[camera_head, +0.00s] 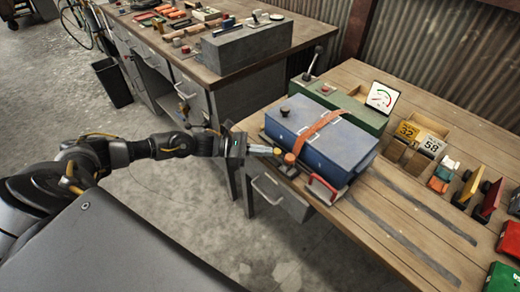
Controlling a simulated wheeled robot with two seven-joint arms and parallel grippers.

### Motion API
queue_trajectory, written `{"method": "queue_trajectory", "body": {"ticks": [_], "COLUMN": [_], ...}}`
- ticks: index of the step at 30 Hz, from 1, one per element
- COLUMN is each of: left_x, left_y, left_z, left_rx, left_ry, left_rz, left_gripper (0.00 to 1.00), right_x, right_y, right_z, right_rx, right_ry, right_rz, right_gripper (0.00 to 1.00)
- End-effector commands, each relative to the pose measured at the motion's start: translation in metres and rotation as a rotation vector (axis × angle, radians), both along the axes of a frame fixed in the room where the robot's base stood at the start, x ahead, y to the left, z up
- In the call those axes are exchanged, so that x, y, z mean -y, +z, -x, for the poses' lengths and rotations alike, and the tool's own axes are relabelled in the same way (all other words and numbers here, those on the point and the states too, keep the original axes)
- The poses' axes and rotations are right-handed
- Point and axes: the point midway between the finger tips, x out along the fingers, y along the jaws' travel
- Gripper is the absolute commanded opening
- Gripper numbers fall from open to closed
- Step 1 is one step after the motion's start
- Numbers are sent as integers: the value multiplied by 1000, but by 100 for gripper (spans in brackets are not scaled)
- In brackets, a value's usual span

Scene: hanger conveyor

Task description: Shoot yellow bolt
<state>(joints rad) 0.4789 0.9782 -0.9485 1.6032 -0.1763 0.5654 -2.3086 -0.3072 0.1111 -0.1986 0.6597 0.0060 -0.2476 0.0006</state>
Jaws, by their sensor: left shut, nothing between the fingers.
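My left gripper (268,150) is shut and empty, reaching in from the left at the near-left edge of the right-hand workbench. Its fingertips are close beside a small fitting with an orange-yellow knob (289,158) at the left end of the blue case. I cannot tell whether they touch it. This knob is the likeliest yellow bolt, but it is too small for me to make out its parts or its position. The blue case (340,150) is closed, with an orange strap (318,131) across it. My right gripper is not in view.
A red handle (322,189) lies at the case's near edge. A green box (350,108) with a lever and a white gauge (381,97) stand behind. Bare wood with two dark strips (415,210) is in front.

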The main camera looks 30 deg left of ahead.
Motion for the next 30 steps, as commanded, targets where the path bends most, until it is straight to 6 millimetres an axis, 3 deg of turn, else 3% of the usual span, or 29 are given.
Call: {"method": "queue_trajectory", "body": {"ticks": [9, 14, 20, 24, 30], "left_x": [6, -1, -32, -62, -93], "left_y": [-1, -3, -3, 3, 9], "left_z": [2, 4, 13, 28, 44], "left_rx": [-1, 0, 2, -2, 0], "left_ry": [-4, -5, -7, -7, -14], "left_rz": [2, 1, -2, -4, -1], "left_gripper": [0, 0, 0, 0, 0], "right_x": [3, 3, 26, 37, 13], "right_y": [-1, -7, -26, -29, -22], "right_z": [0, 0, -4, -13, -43], "right_rx": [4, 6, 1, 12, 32], "right_ry": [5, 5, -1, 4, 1], "right_rz": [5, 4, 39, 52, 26], "right_gripper": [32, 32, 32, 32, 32]}}
